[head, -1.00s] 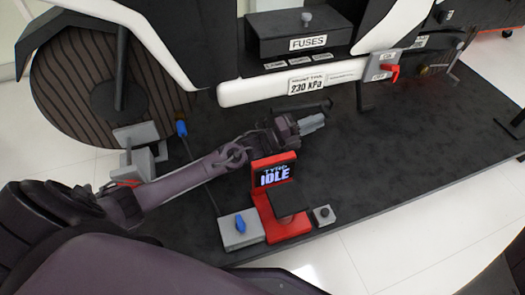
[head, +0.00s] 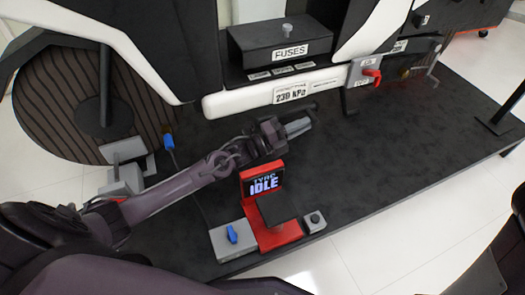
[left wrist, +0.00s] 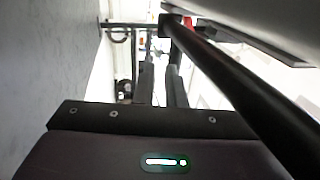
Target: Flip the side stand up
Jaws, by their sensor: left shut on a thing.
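The side stand (head: 290,110) is a thin dark bar low under the white body of the chassis rig, lying nearly flat above the dark platform in the head view. In the left wrist view a long black bar (left wrist: 235,85), which looks like the stand, runs diagonally from upper middle to lower right. My left gripper (head: 298,127) reaches in from the left at the stand. Its two fingers (left wrist: 161,80) are close together and shut on the stand; the exact contact is hard to see. My right gripper is not in view.
A red tyre unit (head: 277,236) reading IDLE stands below my left arm, beside a grey box with a blue knob (head: 232,237). A red switch (head: 372,73) is on the rig at right.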

